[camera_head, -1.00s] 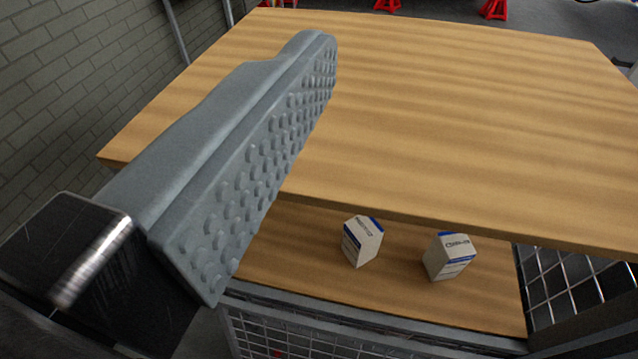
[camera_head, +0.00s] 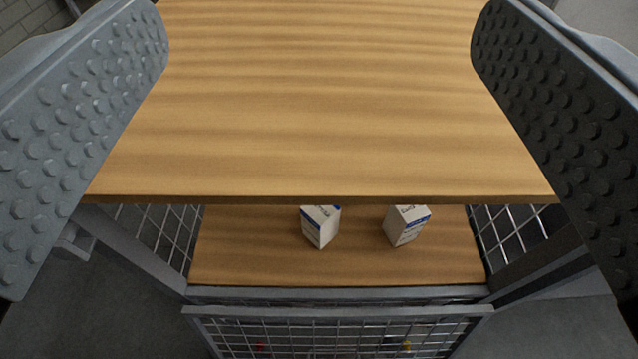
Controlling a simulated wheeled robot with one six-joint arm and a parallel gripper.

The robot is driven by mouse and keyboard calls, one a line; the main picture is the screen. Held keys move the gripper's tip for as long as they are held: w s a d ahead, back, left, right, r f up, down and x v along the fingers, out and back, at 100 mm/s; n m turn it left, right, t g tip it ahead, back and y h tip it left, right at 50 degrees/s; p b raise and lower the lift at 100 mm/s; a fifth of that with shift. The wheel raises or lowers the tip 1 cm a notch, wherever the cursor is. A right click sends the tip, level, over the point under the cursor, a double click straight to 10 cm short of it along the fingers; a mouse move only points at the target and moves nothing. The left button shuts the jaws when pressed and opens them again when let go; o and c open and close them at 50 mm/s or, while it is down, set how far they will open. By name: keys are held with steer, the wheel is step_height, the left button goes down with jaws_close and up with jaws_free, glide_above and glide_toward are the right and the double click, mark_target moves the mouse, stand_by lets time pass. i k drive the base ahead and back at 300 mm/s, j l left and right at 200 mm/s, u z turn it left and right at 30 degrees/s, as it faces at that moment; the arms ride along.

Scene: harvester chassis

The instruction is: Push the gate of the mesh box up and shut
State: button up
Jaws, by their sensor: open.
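The mesh box is below a wooden top, with mesh side walls (camera_head: 160,228) on the left and right and a wooden floor (camera_head: 255,262). Its front is open. The gate (camera_head: 335,313), a grey framed mesh panel, is at the bottom of the view, below the front edge of the box floor. It is down, and its lower part is cut off by the picture edge. My gripper (camera_head: 320,35) is open and empty. Its two grey studded fingers stand wide apart at the left and right, above the wooden top in the picture, and do not appear to touch the gate.
The wooden top (camera_head: 320,120) overhangs the box and fills the middle of the view. Two small white and blue cartons stand inside, one left (camera_head: 320,228) and one right (camera_head: 406,226). Grey floor shows at both lower corners.

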mark_target(481, 312)
steer(key=k+j, duration=0.3)
steer(key=j, duration=0.15)
steer(key=k+j, duration=0.3)
steer(key=j, duration=0.15)
steer(key=k+j, duration=0.3)
steer(key=j, duration=0.15)
steer(key=u, duration=0.05)
